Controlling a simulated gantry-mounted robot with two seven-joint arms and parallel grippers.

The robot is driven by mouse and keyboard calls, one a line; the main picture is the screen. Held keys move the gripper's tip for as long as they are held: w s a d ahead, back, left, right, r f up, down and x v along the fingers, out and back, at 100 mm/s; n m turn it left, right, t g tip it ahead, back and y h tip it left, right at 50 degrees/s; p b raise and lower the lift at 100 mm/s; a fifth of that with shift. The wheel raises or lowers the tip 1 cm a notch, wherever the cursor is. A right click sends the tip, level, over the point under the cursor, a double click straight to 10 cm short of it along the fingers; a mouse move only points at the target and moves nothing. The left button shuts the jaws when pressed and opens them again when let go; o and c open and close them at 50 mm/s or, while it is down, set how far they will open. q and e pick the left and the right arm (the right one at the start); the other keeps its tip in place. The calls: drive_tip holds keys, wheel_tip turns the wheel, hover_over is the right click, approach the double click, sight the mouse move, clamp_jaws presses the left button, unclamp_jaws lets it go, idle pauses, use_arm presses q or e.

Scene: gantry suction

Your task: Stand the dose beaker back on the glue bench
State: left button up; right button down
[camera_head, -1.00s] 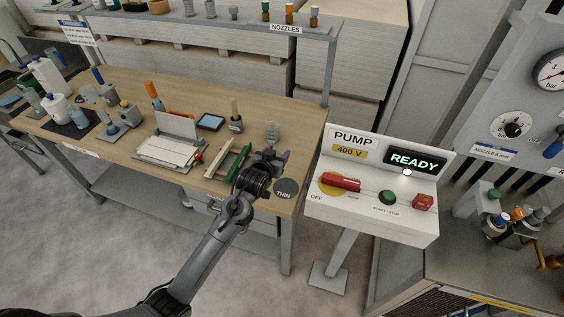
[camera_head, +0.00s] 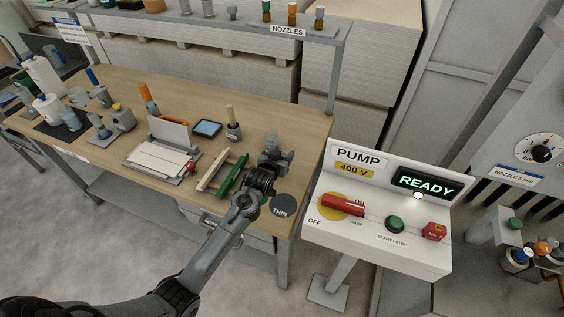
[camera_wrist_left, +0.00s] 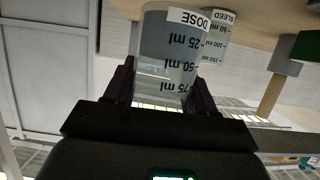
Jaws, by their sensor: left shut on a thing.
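The dose beaker (camera_wrist_left: 168,60) is clear with black ml marks and a DOSE label. In the left wrist view it sits between the dark fingers of my left gripper (camera_wrist_left: 160,92), which is shut on it. Its base points to the wooden bench top at the upper edge; I cannot tell whether it touches. In the head view my left gripper (camera_head: 277,160) is over the right end of the glue bench (camera_head: 300,128). A clear beaker shape (camera_head: 272,140) shows just beyond the fingers; I cannot tell which beaker it is. My right gripper is out of view.
A beaker labelled BLEED (camera_wrist_left: 221,38) stands close beside the dose beaker. A round THIN disc (camera_head: 283,207) lies at the bench's front corner. A green-edged clamp frame (camera_head: 233,174) and a brush pot (camera_head: 233,128) are left of my gripper. The pump panel (camera_head: 375,225) is right.

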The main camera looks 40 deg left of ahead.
use_arm(q)
drive_tip(key=shift+f, duration=1.8)
drive_tip(key=shift+f+b, duration=0.2)
drive_tip(key=shift+b, duration=0.1)
drive_tip(key=o, duration=1.2)
drive_tip(key=shift+r, duration=0.15)
